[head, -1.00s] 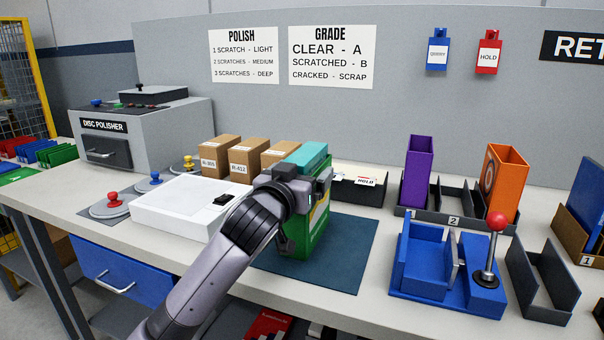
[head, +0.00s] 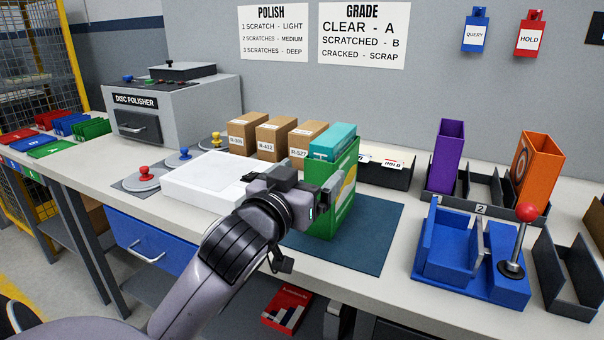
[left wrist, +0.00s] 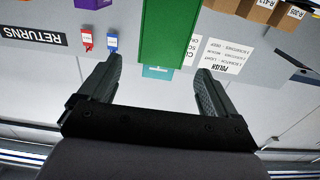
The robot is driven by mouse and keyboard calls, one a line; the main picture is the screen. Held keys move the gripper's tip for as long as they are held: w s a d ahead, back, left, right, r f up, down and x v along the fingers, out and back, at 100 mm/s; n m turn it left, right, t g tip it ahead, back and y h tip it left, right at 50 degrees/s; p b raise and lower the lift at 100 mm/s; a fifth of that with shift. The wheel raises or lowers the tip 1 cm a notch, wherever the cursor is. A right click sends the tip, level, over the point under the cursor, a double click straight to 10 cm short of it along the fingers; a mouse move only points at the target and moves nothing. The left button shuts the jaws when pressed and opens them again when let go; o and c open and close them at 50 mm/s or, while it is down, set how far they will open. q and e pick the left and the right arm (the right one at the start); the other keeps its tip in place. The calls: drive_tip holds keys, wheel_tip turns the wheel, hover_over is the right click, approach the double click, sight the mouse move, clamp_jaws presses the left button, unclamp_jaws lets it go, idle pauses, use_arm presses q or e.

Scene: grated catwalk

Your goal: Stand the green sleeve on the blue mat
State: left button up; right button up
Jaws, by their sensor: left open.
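The green sleeve (head: 347,188) stands upright on the blue mat (head: 372,242), with a teal case (head: 333,141) sticking out of its top. My left gripper (head: 320,198) is in front of the sleeve's left part and hides some of its near face. In the left wrist view, which is upside down, its two fingers are spread wide and empty. The green sleeve (left wrist: 166,30) lies beyond the fingertips there, and the teal case (left wrist: 157,73) shows below it. My right gripper is not in view.
A white tray (head: 203,181) stands left of the mat, with brown boxes (head: 272,138) behind. A blue fixture with a red-knobbed lever (head: 455,265) stands right. A purple sleeve (head: 447,155) and an orange sleeve (head: 535,170) stand in a dark rack. The mat's right part is clear.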

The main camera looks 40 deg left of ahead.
use_arm(q)
drive_tip(key=shift+s+d+r, duration=0.1)
drive_tip(key=shift+s+r, duration=0.1)
drive_tip(key=shift+s, duration=0.15)
drive_tip(key=shift+s+d+f+p, duration=0.1)
drive_tip(key=shift+s+p, duration=0.45)
drive_tip(key=shift+p, duration=0.1)
drive_tip(key=shift+s, duration=0.1)
